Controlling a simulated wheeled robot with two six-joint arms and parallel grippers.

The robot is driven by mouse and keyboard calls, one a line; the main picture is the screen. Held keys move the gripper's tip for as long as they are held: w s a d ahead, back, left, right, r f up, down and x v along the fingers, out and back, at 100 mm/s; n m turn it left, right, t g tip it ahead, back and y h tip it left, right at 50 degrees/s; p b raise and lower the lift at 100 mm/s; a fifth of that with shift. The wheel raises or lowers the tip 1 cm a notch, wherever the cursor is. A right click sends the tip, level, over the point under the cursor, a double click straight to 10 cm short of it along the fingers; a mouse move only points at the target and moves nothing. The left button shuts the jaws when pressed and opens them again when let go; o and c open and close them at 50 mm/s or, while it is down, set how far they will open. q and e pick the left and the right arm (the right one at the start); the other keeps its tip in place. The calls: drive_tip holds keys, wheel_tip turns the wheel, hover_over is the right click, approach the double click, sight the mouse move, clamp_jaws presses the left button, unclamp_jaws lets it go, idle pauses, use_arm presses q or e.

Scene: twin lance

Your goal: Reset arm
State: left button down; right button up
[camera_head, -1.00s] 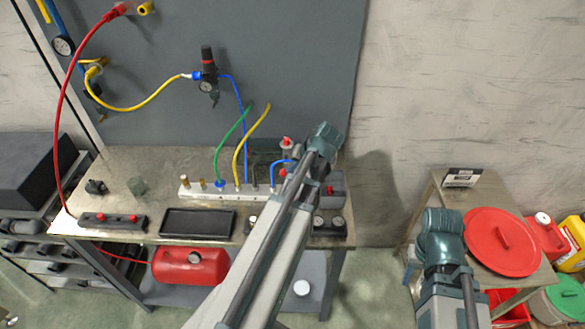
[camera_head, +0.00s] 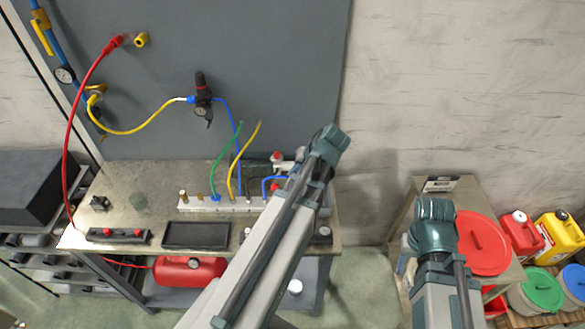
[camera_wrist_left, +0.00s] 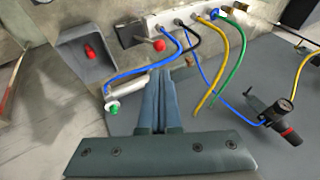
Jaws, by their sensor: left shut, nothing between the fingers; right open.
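In the left wrist view my left gripper (camera_wrist_left: 157,85) has its two fingers together with nothing between them. It is over the workbench, close to a blue hose (camera_wrist_left: 177,53) and a pale cylinder (camera_wrist_left: 132,82); I cannot tell whether it touches them. In the head view my left arm reaches over the bench's right end and hides its gripper. My right arm is folded in front of the small side table (camera_head: 409,216). Only a sliver of my right gripper (camera_head: 402,262) shows left of its elbow, apparently empty.
The workbench (camera_head: 150,180) holds a white manifold (camera_head: 222,204) with hoses, a black tray (camera_head: 195,234) and a red-button box (camera_head: 118,236). A red tank (camera_head: 185,271) is below. A red lid (camera_head: 485,243) lies on the side table. Cans and buckets stand at right.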

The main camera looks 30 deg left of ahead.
use_arm(q)
drive_tip(key=s+d+f+m+h+b, duration=0.1)
drive_tip(key=s+d+f+m+b, duration=0.2)
drive_tip(key=d, duration=0.6)
drive_tip(key=s+d+f+m+h+b, duration=0.2)
drive_tip(key=s+d+f+m+b, duration=0.1)
drive_tip(key=d+f, duration=0.4)
drive_tip(key=s+d+f+m+g+h+b, duration=0.1)
drive_tip(key=s+d+f+b, duration=0.4)
drive_tip(key=d, duration=0.6)
drive_tip(key=shift+d+f+m+h+b, duration=0.35)
drive_tip(key=shift+m+h+b, duration=0.35)
drive_tip(key=shift+m, duration=0.4)
